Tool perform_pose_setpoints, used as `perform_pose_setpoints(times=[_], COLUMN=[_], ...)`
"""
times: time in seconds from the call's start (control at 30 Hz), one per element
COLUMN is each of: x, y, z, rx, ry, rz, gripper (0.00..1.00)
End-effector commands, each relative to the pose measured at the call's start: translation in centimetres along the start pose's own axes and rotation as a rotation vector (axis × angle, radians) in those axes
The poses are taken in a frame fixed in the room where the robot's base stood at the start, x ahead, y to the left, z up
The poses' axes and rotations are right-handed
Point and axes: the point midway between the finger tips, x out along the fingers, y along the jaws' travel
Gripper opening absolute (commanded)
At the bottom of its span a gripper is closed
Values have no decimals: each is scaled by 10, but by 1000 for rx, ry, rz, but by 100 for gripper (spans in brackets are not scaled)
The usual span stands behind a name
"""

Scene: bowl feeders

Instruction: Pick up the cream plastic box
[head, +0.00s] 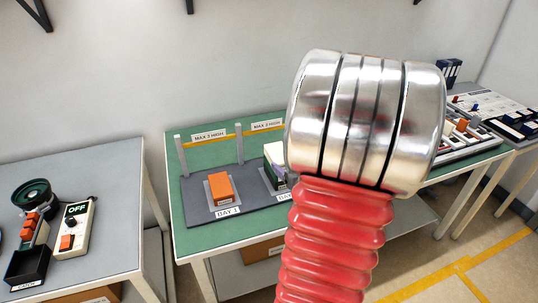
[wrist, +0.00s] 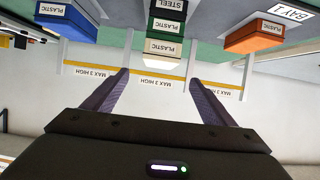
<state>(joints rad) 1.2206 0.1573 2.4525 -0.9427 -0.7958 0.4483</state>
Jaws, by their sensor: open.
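The cream plastic box (wrist: 162,48) is at the top of a stack, on a green plastic box (wrist: 167,27) above a dark steel box (wrist: 174,4). The wrist view shows them upside down. In the head view the cream box (head: 274,151) is partly hidden behind my arm. My gripper (wrist: 159,76) is open and empty. Its two dark fingers point toward the stack, and the cream box appears in line with the gap, beyond the fingertips. Whether it is between them in depth I cannot tell. In the head view the gripper is mostly hidden behind my wrist.
An orange plastic box (head: 220,188) sits in bay 1, left of the stack. Posts carry a yellow height bar (head: 212,141) behind the bays. A grey table (head: 100,170) with a control box (head: 76,228) stands left.

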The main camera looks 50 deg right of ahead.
Motion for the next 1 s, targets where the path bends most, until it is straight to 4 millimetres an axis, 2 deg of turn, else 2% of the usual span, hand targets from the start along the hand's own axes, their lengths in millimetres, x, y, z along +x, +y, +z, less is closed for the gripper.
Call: perform_pose_setpoints(times=[0.53, 1.0], x=[4, 56], y=[3, 2], z=[3, 3], rx=[12, 11], ry=[8, 7], rz=[-8, -8], gripper=[78, 78])
